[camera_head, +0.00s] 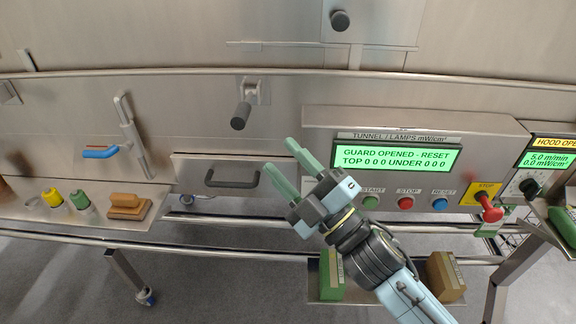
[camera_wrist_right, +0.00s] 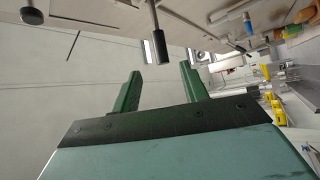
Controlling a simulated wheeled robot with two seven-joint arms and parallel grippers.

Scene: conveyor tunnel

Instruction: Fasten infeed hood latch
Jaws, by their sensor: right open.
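A latch with a steel bracket and a dark grey cylindrical handle (camera_head: 241,116) is mounted on the steel front panel, left of centre in the head view. The handle hangs down and slightly left from its bracket. In the right wrist view a dark handle (camera_wrist_right: 161,46) on a steel rod points down just beyond the fingertips. My right gripper (camera_head: 280,155) is open and empty, with green fingers apart, below and to the right of the latch handle. It also shows in the right wrist view (camera_wrist_right: 160,73). My left gripper is not in view.
A dark pull handle (camera_head: 232,179) on a drawer lies left of my right gripper. The control panel (camera_head: 420,124) to the right reads "GUARD OPENED - RESET". A red stop knob (camera_head: 488,208) stands out there. A dark knob (camera_head: 340,20) protrudes from the hood above. A blue lever (camera_head: 100,152) is at left.

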